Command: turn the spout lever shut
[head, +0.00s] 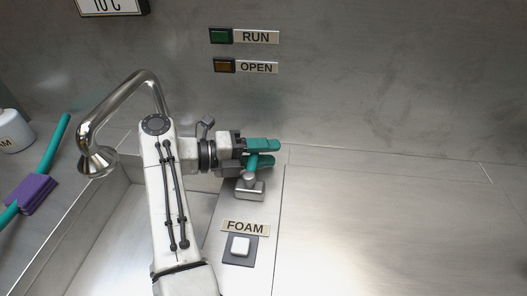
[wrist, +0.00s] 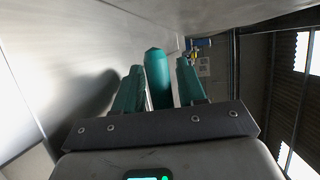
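The spout lever (head: 252,165) has a teal handle and stands on a small metal block (head: 250,190) on the counter. My gripper (head: 268,151) is at the lever, with its teal fingers partly hiding the handle in the head view. In the wrist view the lever's handle (wrist: 157,78) stands between the two fingers of my gripper (wrist: 160,88). A gap shows between the handle and the right finger. The left finger overlaps the handle's edge, so I cannot tell whether it touches. The fingers are apart, not closed on the handle.
A curved metal faucet (head: 145,80) rises over a sink basin at the left. A FOAM button (head: 240,246) sits in front of the lever block. A purple-headed tool (head: 32,195) lies far left. The right counter is clear.

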